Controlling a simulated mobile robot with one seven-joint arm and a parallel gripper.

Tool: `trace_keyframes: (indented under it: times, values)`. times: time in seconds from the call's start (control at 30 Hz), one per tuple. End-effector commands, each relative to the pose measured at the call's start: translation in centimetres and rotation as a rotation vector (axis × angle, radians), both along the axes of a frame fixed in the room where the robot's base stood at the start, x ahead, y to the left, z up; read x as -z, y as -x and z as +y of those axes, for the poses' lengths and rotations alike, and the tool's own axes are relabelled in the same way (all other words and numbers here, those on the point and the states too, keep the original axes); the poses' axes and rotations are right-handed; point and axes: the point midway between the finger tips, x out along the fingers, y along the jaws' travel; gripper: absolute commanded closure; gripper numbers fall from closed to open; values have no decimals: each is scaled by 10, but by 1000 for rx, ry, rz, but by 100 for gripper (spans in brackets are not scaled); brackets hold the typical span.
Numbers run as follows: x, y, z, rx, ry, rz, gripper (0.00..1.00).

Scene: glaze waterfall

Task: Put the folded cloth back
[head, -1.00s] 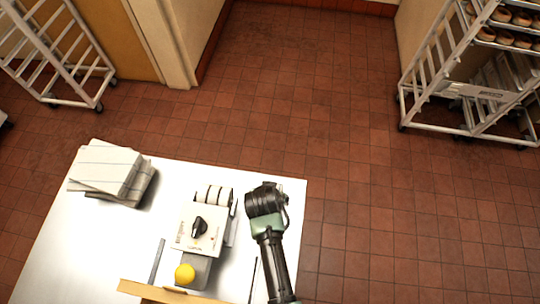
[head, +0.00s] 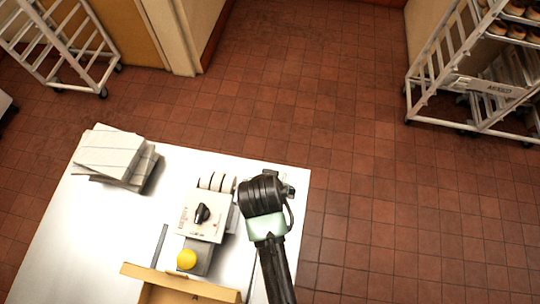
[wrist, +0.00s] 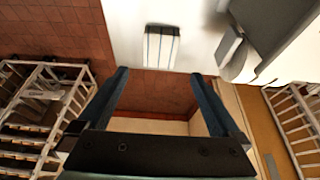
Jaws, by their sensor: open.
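The folded cloth (wrist: 161,46), white with blue stripes, lies flat on the white table near its edge in the wrist view. I cannot make it out in the head view, where my arm covers that part of the table. My gripper (wrist: 160,75) is open and empty in the wrist view, its two dark fingers spread apart, with the cloth beyond their tips. I cannot tell the height of the gripper above the table. In the head view my gripper's fingers are hidden by my arm's end at the table's right side.
A stack of pale folded pieces (head: 115,158) lies at the table's (head: 90,235) far left. A cardboard box (head: 185,287) is in front. Racks (head: 468,90) stand beyond on the floor.

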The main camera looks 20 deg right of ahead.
Motion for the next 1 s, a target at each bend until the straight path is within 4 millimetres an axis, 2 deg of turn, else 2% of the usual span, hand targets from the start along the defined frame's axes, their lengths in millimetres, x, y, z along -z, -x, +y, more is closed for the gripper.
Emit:
trace_keyframes:
  times: [0.2, 0.4, 0.47, 0.57, 0.67, 0.7, 0.77, 0.8, 0.87, 0.9, 0.97, 1.0]
  values:
    - [-22, 7, 5, -1, 1, -1, 0]
    - [-27, 8, 6, -1, 0, -1, 0]
    - [-31, 4, 6, -7, 3, -17, 0]
    - [-56, -23, 7, -39, 21, -108, 0]
    - [-114, -72, 10, -103, 63, -295, 0]
    - [-145, -93, 13, -135, 87, -389, 0]
    - [-200, -122, 19, -185, 128, -545, 0]
    - [-239, -138, 24, -217, 157, -649, 0]
    - [-299, -154, 32, -259, 205, -804, 0]
    - [-339, -160, 38, -284, 237, -908, 0]
    - [-400, -162, 48, -319, 287, -1064, 0]
    - [-441, -159, 55, -337, 325, -1169, 0]
